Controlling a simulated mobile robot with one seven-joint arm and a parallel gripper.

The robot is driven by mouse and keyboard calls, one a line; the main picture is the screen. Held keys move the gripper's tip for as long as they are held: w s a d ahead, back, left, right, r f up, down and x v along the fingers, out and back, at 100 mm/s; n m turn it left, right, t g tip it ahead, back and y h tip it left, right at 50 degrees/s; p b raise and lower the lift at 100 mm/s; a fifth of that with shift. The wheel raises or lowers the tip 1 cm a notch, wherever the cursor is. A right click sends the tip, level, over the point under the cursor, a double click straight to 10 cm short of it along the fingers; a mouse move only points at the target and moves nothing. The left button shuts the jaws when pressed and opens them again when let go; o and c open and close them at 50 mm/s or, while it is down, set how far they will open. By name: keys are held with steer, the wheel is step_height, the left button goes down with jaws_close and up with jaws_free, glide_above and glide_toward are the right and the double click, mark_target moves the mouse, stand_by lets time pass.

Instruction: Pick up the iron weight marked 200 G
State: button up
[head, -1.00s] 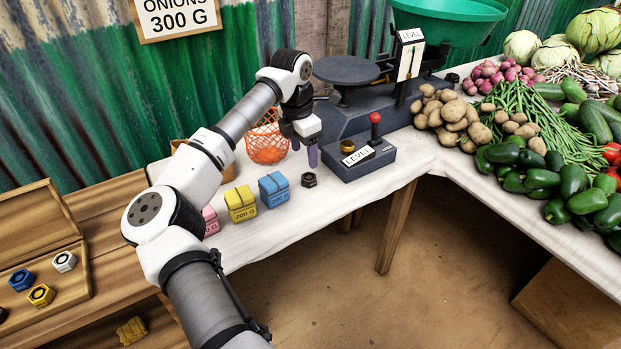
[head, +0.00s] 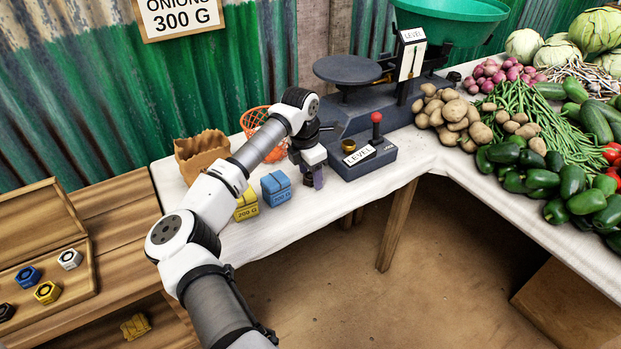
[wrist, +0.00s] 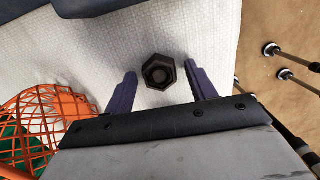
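A dark six-sided iron weight (wrist: 159,71) stands on the white cloth in the wrist view, its round top facing the camera. I cannot read a mark on it. In the head view, my gripper (head: 314,179) is low over the table and hides most of the weight. In the wrist view, my gripper (wrist: 160,74) is open, with one purple finger on each side of the weight and gaps on both sides. It holds nothing. I cannot tell how far the fingertips are above the cloth.
A blue block (head: 276,190) and a yellow block marked 200 G (head: 246,205) stand left of my gripper. An orange basket (head: 257,120) and paper bag (head: 201,152) are behind my arm. The level box (head: 362,158) and scale (head: 346,70) stand close right and behind.

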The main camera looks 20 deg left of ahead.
steer(key=c, duration=0.9)
steer(key=shift+c, duration=0.4)
steer(key=shift+r, duration=0.2)
